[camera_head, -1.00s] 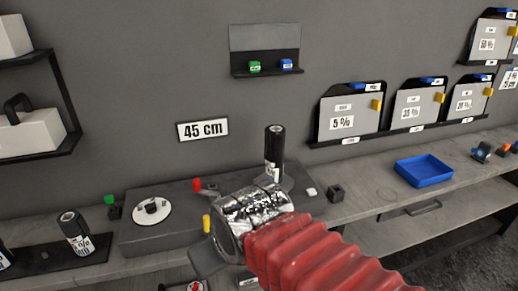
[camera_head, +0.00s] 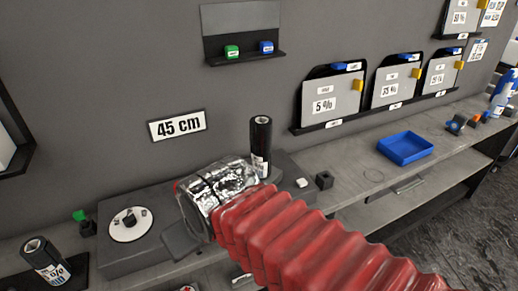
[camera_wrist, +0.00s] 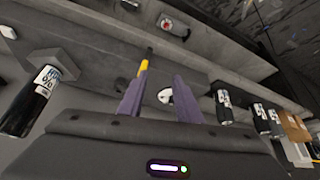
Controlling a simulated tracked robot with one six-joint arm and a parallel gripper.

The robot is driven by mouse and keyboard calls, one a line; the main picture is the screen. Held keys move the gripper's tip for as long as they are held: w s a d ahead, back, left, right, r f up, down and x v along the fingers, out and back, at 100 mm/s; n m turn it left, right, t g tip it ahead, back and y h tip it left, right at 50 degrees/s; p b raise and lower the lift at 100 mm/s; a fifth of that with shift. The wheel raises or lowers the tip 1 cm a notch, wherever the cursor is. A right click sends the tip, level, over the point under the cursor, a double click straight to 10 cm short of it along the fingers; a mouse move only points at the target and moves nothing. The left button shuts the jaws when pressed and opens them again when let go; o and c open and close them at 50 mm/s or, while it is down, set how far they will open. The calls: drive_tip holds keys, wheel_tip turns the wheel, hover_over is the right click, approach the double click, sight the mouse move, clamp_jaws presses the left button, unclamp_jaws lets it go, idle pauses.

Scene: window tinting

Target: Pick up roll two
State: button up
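A black roll (camera_head: 261,138) with a white label stands upright at the back of the grey bench block, behind my silver wrist. Another black roll (camera_head: 46,258) with a partly readable "%" label stands on a dark rack at lower left. In the wrist view a labelled black roll (camera_wrist: 28,103) is at far left, and several more stand in a row at right, the nearest being this roll (camera_wrist: 222,105). I cannot tell which is roll two. My gripper (camera_wrist: 162,72) shows two purple fingers spread apart, with no roll between them. The head view does not show its fingertips clearly.
The grey block (camera_head: 115,262) carries a white disc (camera_head: 130,223) with a dark knob. A blue tray (camera_head: 405,148) lies on the bench at right. Tint sheets in wall holders (camera_head: 332,97) hang above. A yellow-handled item (camera_wrist: 144,66) shows by the left finger.

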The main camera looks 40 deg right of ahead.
drive_tip(key=shift+o, duration=1.4)
drive_tip(key=shift+w+d+r, duration=0.2)
drive_tip(key=shift+w+r, duration=0.05)
drive_tip(key=shift+r, duration=0.05)
drive_tip(key=o, duration=0.6)
drive_tip(key=shift+m+h, duration=0.4)
drive_tip(key=shift+m, duration=0.5)
drive_tip(key=w+d+r, duration=0.1)
drive_tip(key=d+r, duration=0.1)
drive_tip(key=w+d+r, duration=0.3)
drive_tip(key=d+r, duration=0.1)
drive_tip(key=shift+w+r, duration=0.15)
drive_tip(key=shift+w, duration=0.25)
drive_tip(key=shift+o, duration=0.2)
drive_tip(key=w+d+r+m, duration=0.1)
drive_tip(key=w+d+r, duration=0.2)
drive_tip(key=d+r, duration=0.2)
drive_tip(key=shift+w+d+r+m+g+h, duration=0.2)
drive_tip(key=shift+w+d+m+g+h, duration=0.15)
drive_tip(key=shift+d, duration=0.8)
drive_tip(key=w+d+r+m, duration=0.1)
drive_tip(key=d+r, duration=0.1)
drive_tip(key=d, duration=0.3)
drive_tip(key=d+r, duration=0.2)
drive_tip(key=d, duration=0.3)
drive_tip(key=w+d+r+m+g, duration=0.1)
drive_tip(key=d+r, duration=0.2)
drive_tip(key=d, duration=0.3)
drive_tip(key=shift+w+m+h, duration=0.35)
drive_tip(key=shift+x, duration=4.35)
